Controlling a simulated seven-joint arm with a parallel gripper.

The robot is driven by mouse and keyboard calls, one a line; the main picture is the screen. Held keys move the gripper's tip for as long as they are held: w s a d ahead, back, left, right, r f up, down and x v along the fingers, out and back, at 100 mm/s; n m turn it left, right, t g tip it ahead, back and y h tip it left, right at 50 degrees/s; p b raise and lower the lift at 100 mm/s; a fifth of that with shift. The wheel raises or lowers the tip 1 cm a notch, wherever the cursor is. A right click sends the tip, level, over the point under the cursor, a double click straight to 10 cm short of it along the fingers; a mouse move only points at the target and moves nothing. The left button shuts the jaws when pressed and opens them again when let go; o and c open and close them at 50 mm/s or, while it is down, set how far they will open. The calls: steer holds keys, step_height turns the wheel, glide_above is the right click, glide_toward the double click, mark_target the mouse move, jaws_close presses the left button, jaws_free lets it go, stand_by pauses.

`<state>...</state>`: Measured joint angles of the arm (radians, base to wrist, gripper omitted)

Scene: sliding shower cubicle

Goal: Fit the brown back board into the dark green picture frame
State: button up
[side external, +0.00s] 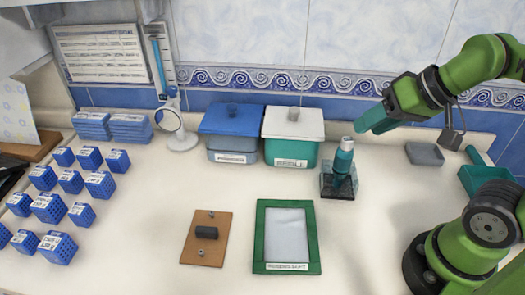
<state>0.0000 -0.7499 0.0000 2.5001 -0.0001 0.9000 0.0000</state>
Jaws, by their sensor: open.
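My gripper (362,125) is at the upper right, above the back of the counter, pointing left and down. It is open, away from both board and frame. Its fingertips are small in this view.
A teal bottle-like item on a dark base (341,185) stands below my gripper. Blue (231,120) and teal (291,151) lidded boxes stand behind the frame. Several blue crates (48,207) fill the left. A grey block (424,154) and teal dustpan (480,180) lie right.

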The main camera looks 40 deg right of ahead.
steer(key=shift+o, duration=0.8)
steer(key=n+g, duration=0.6)
steer(key=n, duration=0.7)
glide_above(206, 229)
steer(key=d, duration=0.1)
steer(key=shift+h, duration=0.4)
step_height(206, 229, down, 18)
steer(key=shift+s+r, duration=0.15)
steer(key=shift+r, duration=0.1)
steer(key=shift+a+f, duration=0.25)
steer(key=shift+f, duration=1.1)
steer(key=shift+a+f, duration=0.2)
steer(key=shift+f, duration=1.1)
